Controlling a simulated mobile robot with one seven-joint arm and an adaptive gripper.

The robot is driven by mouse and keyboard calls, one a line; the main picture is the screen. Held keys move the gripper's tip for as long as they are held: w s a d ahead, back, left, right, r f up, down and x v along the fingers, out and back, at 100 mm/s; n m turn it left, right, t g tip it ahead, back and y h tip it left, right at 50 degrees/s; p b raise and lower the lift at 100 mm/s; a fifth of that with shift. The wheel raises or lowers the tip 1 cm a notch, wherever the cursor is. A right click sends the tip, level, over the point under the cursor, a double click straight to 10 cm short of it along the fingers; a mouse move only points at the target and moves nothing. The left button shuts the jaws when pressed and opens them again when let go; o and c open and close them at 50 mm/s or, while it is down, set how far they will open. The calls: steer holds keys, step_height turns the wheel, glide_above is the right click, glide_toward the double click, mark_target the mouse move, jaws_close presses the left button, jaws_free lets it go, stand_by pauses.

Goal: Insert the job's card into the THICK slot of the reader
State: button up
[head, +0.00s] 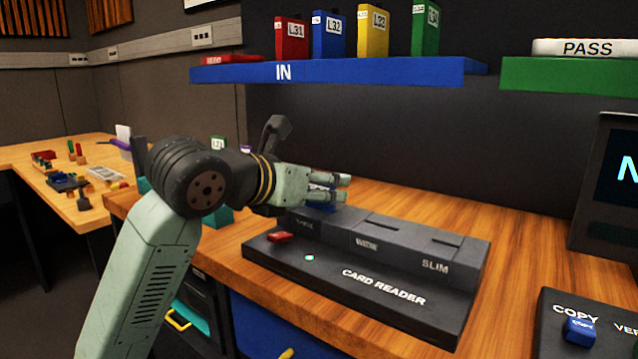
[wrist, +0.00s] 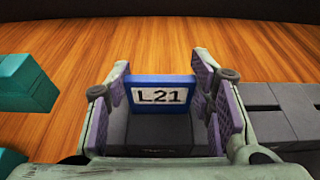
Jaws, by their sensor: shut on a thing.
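My gripper (head: 342,188) is shut on a blue card labelled L21 (wrist: 162,81), which stands between the finger pads in the wrist view. In the head view a strip of the blue card (head: 322,209) shows under the fingers. The card reader (head: 340,262) is a dark block on the wooden desk. My gripper is over the left end of its raised ridge, by a partly legible label that looks like THICK. The slot there is hidden by the card and fingers. I cannot tell whether the card's lower edge is inside it. The SLIM slot (head: 447,242) is at the right end.
A blue IN shelf (head: 340,71) with several labelled cards hangs above. A green shelf with a PASS block (head: 586,48) is at the right. Teal blocks (wrist: 28,84) stand left of my gripper.

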steer(key=shift+f+b, duration=0.3)
steer(key=shift+f, duration=0.2)
steer(key=o, duration=1.2)
steer(key=shift+o, duration=0.2)
steer(key=shift+r, duration=0.1)
steer(key=v, duration=1.2)
steer(key=shift+s, duration=0.1)
